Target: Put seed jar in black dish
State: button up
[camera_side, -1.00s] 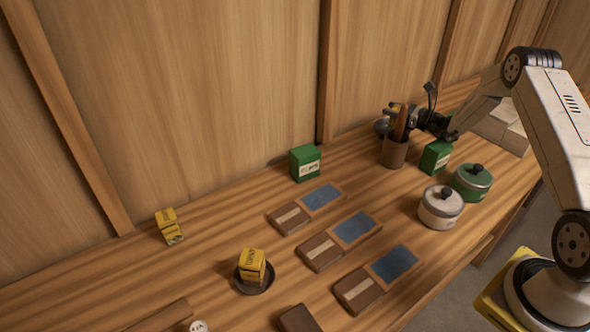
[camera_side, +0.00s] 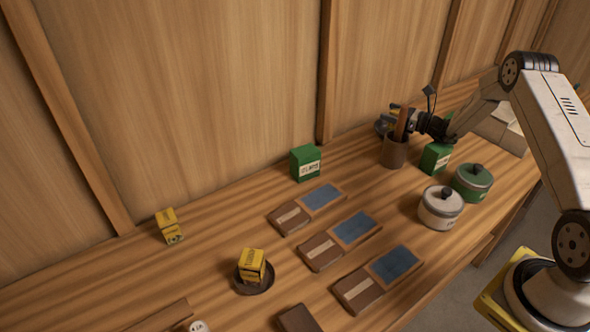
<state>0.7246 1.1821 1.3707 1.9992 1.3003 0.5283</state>
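Two lidded jars stand at the right of the bench: a white one with a grey lid and dark knob (camera_side: 440,210), and a green one (camera_side: 472,184). I cannot tell which is the seed jar. A dark dish (camera_side: 240,288) at the lower middle holds an upright yellow packet box (camera_side: 252,265). A dark rounded thing with some yellow (camera_side: 382,126) shows behind the tool pot, too small to identify. My gripper (camera_side: 408,119) is above and behind the brown tool pot (camera_side: 395,153), away from both jars. Its fingers are partly hidden and their opening is unclear.
Green boxes (camera_side: 305,163) (camera_side: 436,158) stand near the wall and beside the tool pot. Another yellow box (camera_side: 169,227) stands left. Several brown blocks and blue-panelled trays (camera_side: 355,228) fill the middle. The bench between yellow box and dish is clear.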

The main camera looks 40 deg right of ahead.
jog(key=shift+r, duration=0.4)
jog(key=shift+s+r, duration=0.15)
jog(key=shift+r, duration=0.05)
jog(key=s+d+r, duration=0.1)
jog(key=s+r, duration=0.3)
jog(key=r, duration=0.3)
jog(key=shift+s+d, duration=0.2)
jog(key=shift+d, duration=0.15)
dwell(1.3)
jog(key=shift+o, duration=0.3)
